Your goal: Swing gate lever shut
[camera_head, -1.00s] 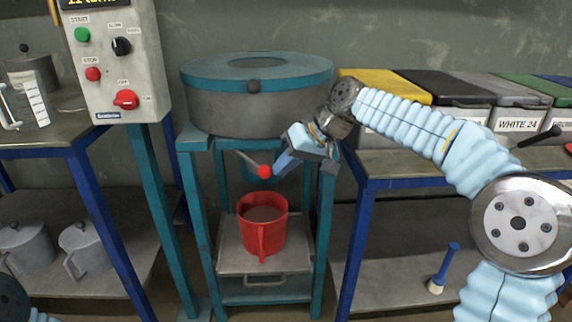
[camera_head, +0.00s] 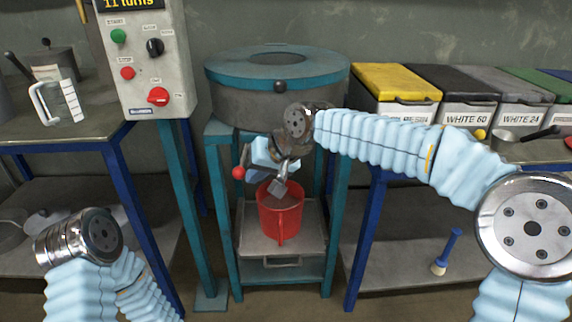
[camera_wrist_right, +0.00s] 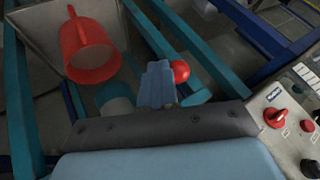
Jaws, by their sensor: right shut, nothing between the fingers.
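The gate lever's red ball knob (camera_head: 238,173) hangs below the left front of the round teal-lidded drum, with a short stretch of its rod showing above it. The knob also shows in the right wrist view (camera_wrist_right: 180,71). My right gripper (camera_head: 278,189) is shut and empty, just right of the knob in the head view, above the red jug. In the right wrist view its closed fingers (camera_wrist_right: 158,84) are right beside the knob. I cannot tell whether they touch. The gate and the rod's pivot are hidden. My left gripper is out of view; only part of its arm shows.
The drum (camera_head: 230,103) sits on a teal frame. The red jug (camera_head: 281,218) stands on a grey shelf (camera_head: 252,238) below it. A control box (camera_head: 146,60) stands close left. Lidded bins (camera_head: 470,118) stand on the right bench.

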